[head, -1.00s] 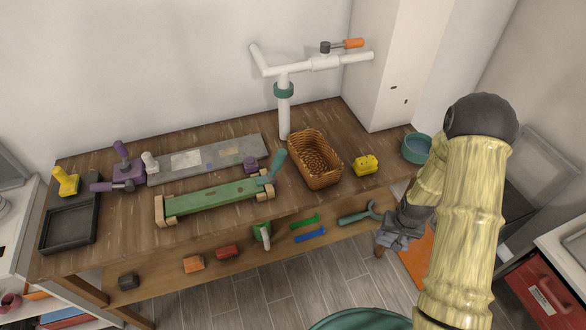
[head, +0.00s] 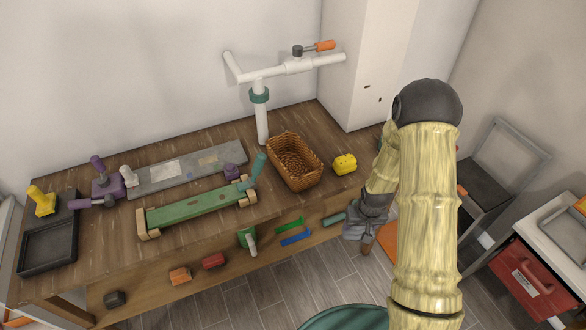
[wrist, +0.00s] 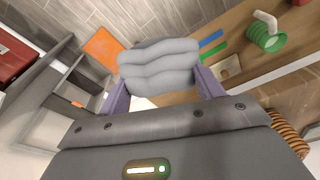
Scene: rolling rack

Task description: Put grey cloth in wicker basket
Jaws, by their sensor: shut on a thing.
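My gripper (wrist: 158,88) is shut on the grey cloth (wrist: 158,65), a soft folded bundle between its purple fingers in the wrist view. In the head view my gripper (head: 363,227) is in front of the table's front edge, right of and nearer than the wicker basket; the cloth is hard to make out there. The wicker basket (head: 283,179) is brown, rectangular and open, and looks empty. It stands on the wooden table near its front edge. Part of its side shows at the right edge of the wrist view (wrist: 288,132).
A yellow block (head: 344,163) sits right of the basket. A white stand (head: 262,120) rises behind it, and a green wooden piece (head: 200,208) lies to its left. Blue (head: 295,239) and green (head: 289,226) pieces are on the lower shelf.

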